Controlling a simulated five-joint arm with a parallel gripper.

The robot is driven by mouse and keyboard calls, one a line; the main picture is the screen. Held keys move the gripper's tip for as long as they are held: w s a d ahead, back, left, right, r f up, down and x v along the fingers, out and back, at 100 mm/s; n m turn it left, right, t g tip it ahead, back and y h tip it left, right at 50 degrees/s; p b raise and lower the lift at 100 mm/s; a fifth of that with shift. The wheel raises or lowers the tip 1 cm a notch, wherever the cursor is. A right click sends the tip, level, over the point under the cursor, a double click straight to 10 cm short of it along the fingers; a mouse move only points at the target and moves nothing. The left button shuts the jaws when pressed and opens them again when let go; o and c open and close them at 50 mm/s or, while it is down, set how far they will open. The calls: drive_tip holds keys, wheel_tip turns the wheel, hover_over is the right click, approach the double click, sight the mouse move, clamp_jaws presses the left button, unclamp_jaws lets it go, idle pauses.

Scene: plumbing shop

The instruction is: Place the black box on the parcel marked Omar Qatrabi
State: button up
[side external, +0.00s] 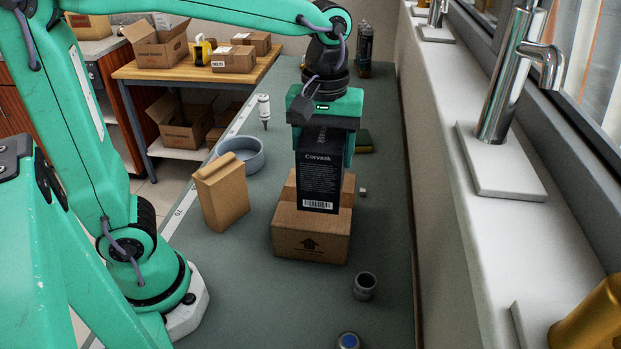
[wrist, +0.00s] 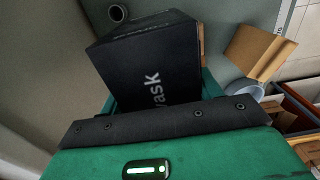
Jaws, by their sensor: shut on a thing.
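The black box (side external: 320,172), printed "Corvask" with a barcode label, is upright in my gripper (side external: 324,145). My gripper is shut on its upper part. In the side view the box's lower end overlaps a brown cardboard parcel (side external: 309,240) with an up arrow on its front. I cannot tell whether the box touches the parcel's top. No name is readable on this parcel, and part of its top is hidden behind the box. In the wrist view the black box (wrist: 150,68) fills the middle, and most of the parcel is hidden.
A tan paper bag (side external: 222,193) and a grey-blue bowl (side external: 242,152) stand left of the parcel. A grey pipe fitting (side external: 365,286) and a blue-topped piece (side external: 348,341) are in front. A white bottle (side external: 264,111) stands behind. More cartons (side external: 157,45) sit on a wooden table.

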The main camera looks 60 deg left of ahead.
drive_tip(key=w+a+f, duration=0.5)
drive_tip(key=a, duration=0.3)
drive_tip(key=shift+f, duration=0.3)
drive_tip(key=shift+f, duration=2)
drive_tip(key=shift+f, duration=0.1)
drive_tip(key=o, duration=1.1)
drive_tip(key=shift+s, duration=0.1)
drive_tip(key=shift+o, duration=0.2)
wheel_tip(320, 180, up, 12)
